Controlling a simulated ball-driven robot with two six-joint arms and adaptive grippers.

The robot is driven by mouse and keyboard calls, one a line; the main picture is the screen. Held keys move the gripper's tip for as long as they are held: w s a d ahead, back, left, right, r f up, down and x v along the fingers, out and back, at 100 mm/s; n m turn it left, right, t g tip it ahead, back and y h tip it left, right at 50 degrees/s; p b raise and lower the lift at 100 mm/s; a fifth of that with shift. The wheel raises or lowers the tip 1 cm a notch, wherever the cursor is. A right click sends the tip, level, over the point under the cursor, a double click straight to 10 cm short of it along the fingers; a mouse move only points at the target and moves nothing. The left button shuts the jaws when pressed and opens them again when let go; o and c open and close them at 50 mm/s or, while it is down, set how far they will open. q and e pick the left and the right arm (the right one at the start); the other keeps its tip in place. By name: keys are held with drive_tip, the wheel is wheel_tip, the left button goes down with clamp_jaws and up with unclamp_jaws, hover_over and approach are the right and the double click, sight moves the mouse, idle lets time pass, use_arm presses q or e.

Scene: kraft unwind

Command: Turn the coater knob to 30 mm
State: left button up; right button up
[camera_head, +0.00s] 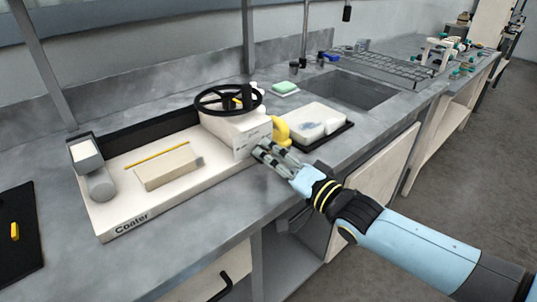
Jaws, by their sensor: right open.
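The coater (177,193) is a long white tray-like machine on the grey bench, labelled "Coater" on its front. A black handwheel (229,98) sits on top of the white housing (236,131) at its right end. My left gripper is not in view.
A black mat (22,250) with a yellow item lies at left. The bench front is clear.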

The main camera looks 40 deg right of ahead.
drive_tip(key=shift+w, duration=0.55)
drive_tip(key=shift+w+a, duration=0.1)
drive_tip(key=shift+w, duration=0.25)
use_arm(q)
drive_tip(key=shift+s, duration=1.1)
use_arm(e)
drive_tip(key=shift+c, duration=0.4)
drive_tip(key=c, duration=1.1)
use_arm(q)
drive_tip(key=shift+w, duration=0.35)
